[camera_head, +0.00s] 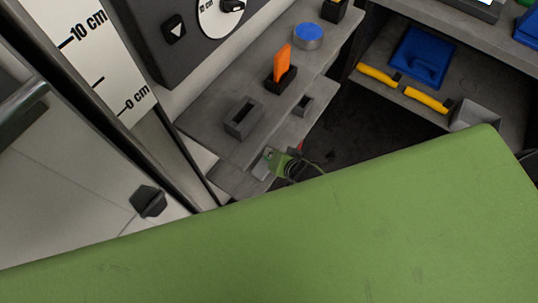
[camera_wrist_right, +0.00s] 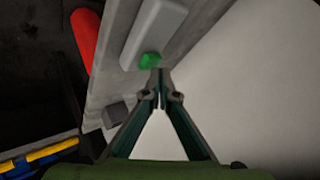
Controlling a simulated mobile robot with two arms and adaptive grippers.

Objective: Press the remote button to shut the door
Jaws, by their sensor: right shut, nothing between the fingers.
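The remote (camera_wrist_right: 152,32) is a light grey bar with a green button (camera_wrist_right: 150,60) near its lower end in the right wrist view. It lies on a grey shelf surface. In the head view a small pale piece (camera_head: 263,166) on the low shelf by my gripper may be the remote. My right gripper (camera_head: 270,155) is shut and empty; its fingertips also show in the right wrist view (camera_wrist_right: 160,78), close to the green button. I cannot tell whether they touch it. A door is not clearly identifiable. My left gripper is not in view.
A grey stepped shelf (camera_head: 205,105) carries an orange tool in a holder (camera_head: 282,62), a blue round tin (camera_head: 308,36) and an empty grey holder (camera_head: 244,118). A red object (camera_wrist_right: 85,38) is beside the remote. Yellow-handled tools (camera_head: 425,99) lie on the right shelf.

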